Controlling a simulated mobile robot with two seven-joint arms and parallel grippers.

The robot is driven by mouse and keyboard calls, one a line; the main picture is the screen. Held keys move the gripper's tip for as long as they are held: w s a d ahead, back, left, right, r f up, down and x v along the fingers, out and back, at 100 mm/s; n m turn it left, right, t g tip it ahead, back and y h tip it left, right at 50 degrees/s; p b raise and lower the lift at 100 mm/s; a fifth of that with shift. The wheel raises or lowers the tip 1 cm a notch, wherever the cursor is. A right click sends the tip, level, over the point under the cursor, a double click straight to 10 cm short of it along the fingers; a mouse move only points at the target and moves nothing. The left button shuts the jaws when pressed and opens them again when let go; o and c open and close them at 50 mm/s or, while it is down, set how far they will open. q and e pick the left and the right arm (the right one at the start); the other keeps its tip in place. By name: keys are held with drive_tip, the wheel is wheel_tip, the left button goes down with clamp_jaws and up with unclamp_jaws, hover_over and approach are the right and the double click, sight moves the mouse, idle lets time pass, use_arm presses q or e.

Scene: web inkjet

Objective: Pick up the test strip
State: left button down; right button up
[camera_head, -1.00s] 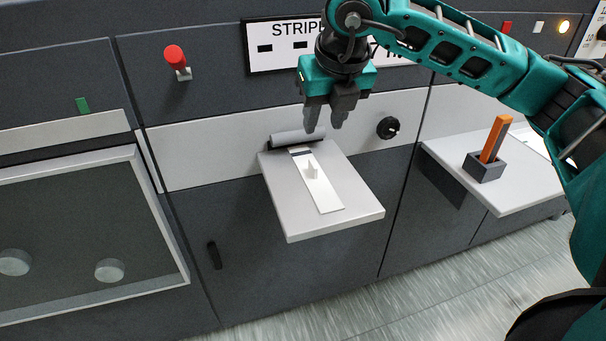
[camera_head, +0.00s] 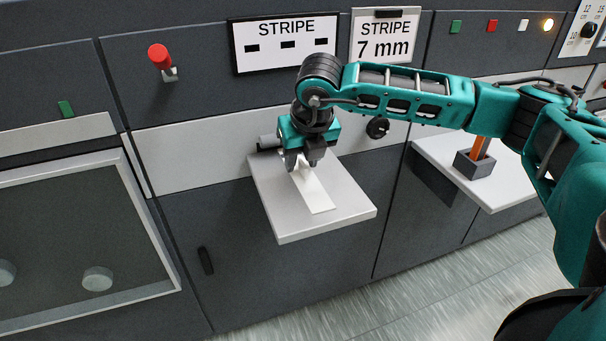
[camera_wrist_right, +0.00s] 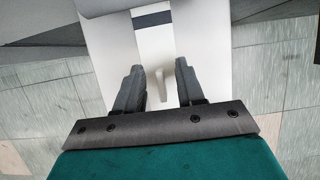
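The test strip (camera_head: 316,196) is a long white strip lying flat on a light grey shelf (camera_head: 347,202). A small raised tab on it shows in the right wrist view (camera_wrist_right: 155,86), and a dark band crosses the strip further up. My right gripper (camera_head: 304,164) is low over the strip's back part and hides that part in the head view. In the right wrist view its two fingers (camera_wrist_right: 161,82) are apart, one on each side of the tab, with gaps between them and it. My left gripper is not in view.
A grey roller (camera_head: 265,142) sits at the shelf's back edge, with a black knob (camera_head: 377,128) on the panel to its right. A second shelf (camera_head: 499,194) at right bears a dark holder (camera_head: 474,165) with an orange piece.

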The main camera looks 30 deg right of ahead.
sight(302, 162)
clamp_jaws()
idle(0.3)
drive_tip(key=shift+r, duration=0.1)
drive_tip(key=shift+s+r, duration=0.1)
drive_tip(key=shift+r, duration=0.05)
wheel_tip(302, 162, up, 7)
drive_tip(key=shift+a+r+p, duration=0.1)
drive_tip(key=shift+p, duration=0.3)
drive_tip(key=s+a+b, duration=0.2)
drive_tip(key=s+b, duration=0.3)
drive_tip(key=s, duration=0.4)
drive_tip(key=s+a+b, duration=0.2)
drive_tip(key=s+b, duration=0.3)
drive_tip(key=s, duration=0.5)
drive_tip(key=shift+s+a+f, duration=0.15)
drive_tip(key=shift+a+f, duration=0.1)
drive_tip(key=shift+f, duration=0.1)
